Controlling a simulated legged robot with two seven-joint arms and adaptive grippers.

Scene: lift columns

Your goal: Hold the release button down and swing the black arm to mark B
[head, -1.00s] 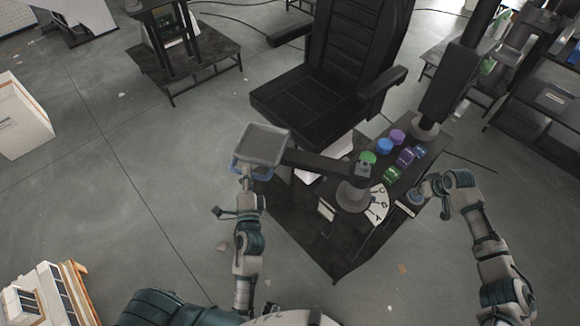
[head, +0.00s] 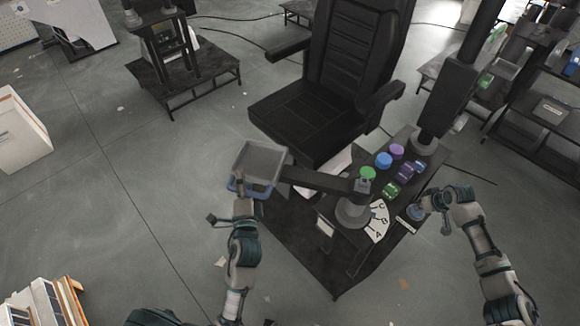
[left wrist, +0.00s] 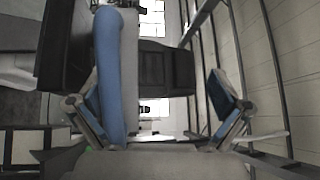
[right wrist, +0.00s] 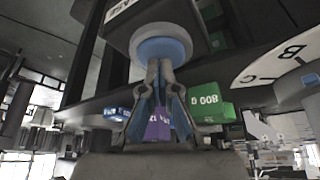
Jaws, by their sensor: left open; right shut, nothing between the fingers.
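The black arm (head: 325,182) runs left from a grey round pivot (head: 352,211) to a grey tray (head: 262,160) with a blue handle (head: 238,187). A white dial (head: 377,222) beside the pivot carries letters C, B and A; I cannot tell which one the arm matches. My left gripper (head: 241,192) is open around the blue handle, which stands between its fingers in the left wrist view (left wrist: 108,75). My right gripper (right wrist: 160,72) is shut and empty, its tips at the round blue release button (right wrist: 160,47). They appear to touch; I cannot tell whether it is pressed.
A black seat (head: 315,115) stands behind the arm. Several coloured knobs and blocks, one a green block (head: 391,190), sit on the dark console between pivot and a tall black column (head: 446,100). The floor left of the tray is clear.

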